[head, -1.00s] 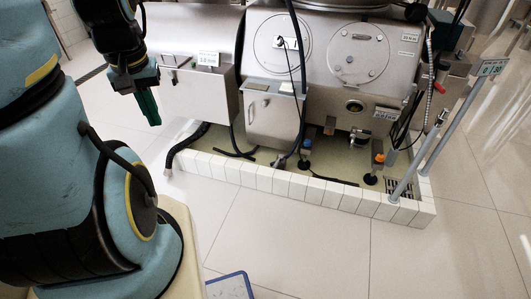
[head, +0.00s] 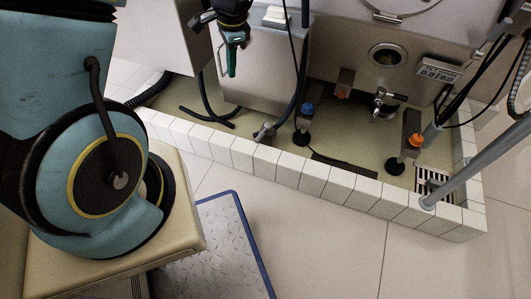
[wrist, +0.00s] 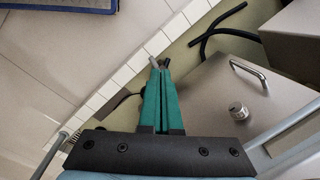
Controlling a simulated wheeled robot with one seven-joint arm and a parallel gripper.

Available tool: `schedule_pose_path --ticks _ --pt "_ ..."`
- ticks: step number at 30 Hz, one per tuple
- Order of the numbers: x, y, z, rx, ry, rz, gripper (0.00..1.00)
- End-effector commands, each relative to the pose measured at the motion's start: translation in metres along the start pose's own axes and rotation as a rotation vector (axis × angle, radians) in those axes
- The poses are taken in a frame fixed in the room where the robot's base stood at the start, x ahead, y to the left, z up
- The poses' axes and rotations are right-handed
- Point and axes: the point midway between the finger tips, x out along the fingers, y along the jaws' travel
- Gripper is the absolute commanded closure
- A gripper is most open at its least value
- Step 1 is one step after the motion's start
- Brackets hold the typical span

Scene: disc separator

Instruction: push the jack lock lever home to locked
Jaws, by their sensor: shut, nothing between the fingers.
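My gripper (head: 232,68) has green fingers pressed together, with nothing between them. It hangs above the tiled basin in front of the steel cabinet, up and left of the jacks. In the wrist view its fingers (wrist: 160,98) point toward the white tiled curb. A blue-capped jack (head: 305,120) stands in the basin right of the gripper. An orange-capped jack (head: 412,143) stands farther right near the drain. I cannot make out for certain which small part is the lock lever, or its position. My gripper appears clear of both jacks.
A white tiled curb (head: 272,163) borders the basin. A grey-ended black hose (head: 264,133) lies near it. A steel cabinet (head: 264,75) stands behind, with its handle (wrist: 250,72) in the wrist view. A grey post (head: 475,172) slants at right. Open floor (head: 330,240) lies in front.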

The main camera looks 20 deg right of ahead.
Motion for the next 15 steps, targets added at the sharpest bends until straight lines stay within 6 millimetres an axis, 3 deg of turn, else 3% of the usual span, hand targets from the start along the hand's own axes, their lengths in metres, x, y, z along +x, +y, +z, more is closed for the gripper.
schedule_pose_path --ticks 1,6,12,15 --pt "0.049 0.011 -0.022 0.11 -0.013 -0.004 1.0" --pt "0.137 0.038 -0.08 0.457 -0.051 -0.026 1.0" --pt "0.213 0.069 -0.129 0.779 -0.09 -0.05 1.0" --pt "0.233 0.079 -0.142 0.876 -0.102 -0.058 1.0"
